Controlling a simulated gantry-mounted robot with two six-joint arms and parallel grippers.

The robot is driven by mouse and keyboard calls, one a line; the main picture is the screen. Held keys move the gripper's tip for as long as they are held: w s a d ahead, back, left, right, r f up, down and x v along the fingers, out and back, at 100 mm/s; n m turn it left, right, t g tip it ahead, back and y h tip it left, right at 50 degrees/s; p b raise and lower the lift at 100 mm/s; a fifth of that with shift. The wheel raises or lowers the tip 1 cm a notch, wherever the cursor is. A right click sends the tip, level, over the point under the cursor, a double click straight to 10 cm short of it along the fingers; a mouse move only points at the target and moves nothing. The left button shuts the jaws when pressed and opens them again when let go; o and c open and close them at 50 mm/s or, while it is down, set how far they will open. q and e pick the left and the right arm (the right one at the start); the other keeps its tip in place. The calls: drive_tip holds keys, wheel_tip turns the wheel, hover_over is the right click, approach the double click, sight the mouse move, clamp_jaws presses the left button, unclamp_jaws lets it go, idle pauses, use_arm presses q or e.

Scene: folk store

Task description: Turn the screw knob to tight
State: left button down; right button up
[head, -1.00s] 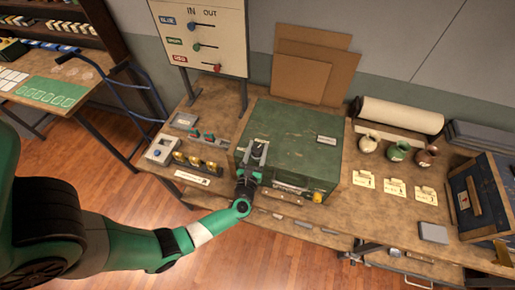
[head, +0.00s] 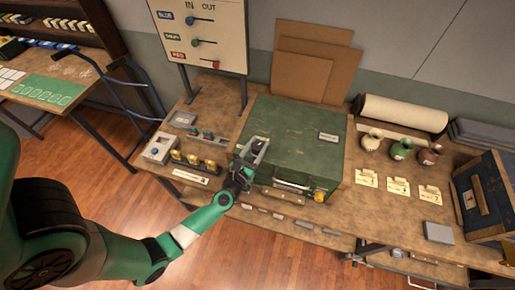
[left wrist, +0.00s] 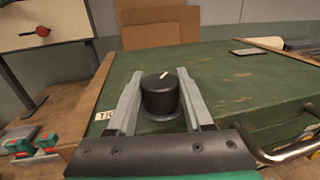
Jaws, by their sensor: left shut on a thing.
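The screw knob (left wrist: 161,97) is a black, round knob with a white pointer mark on top. It stands upright on the lid of the green box (left wrist: 235,88). In the left wrist view the white mark points up and slightly right. My left gripper (left wrist: 155,92) is shut on the knob, one grey finger on each side. In the head view my left gripper (head: 253,150) is at the left front part of the green box (head: 295,130) and largely hides the knob. A small pale label (left wrist: 104,116) is partly hidden by the left finger. My right gripper is not in view.
A lever board marked IN and OUT (head: 200,35) stands behind, left of the box. Small devices (head: 158,150) and brass pieces (head: 195,160) lie left of it. A metal handle (left wrist: 290,150) is on the box's front. Three vases, including a green one (head: 402,149), stand right.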

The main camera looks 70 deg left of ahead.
use_arm(q)
drive_tip(key=shift+a+f+m+t+h+b, duration=0.1)
drive_tip(key=shift+m+t+h+b, duration=0.75)
drive_tip(key=shift+h+b, duration=0.45)
drive_tip(key=shift+f+m+t+h+b, duration=0.1)
drive_tip(key=shift+m+t+h+b, duration=0.55)
drive_tip(key=shift+m+h+b, duration=0.55)
drive_tip(key=shift+r+m+t+h+b, duration=0.15)
drive_tip(key=shift+m+t+h+b, duration=0.3)
drive_tip(key=shift+h, duration=0.75)
drive_tip(key=shift+m+h, duration=0.8)
drive_tip(key=shift+h, duration=0.3)
drive_tip(key=shift+c, duration=1.5)
unclamp_jaws()
drive_tip(key=shift+d, duration=0.2)
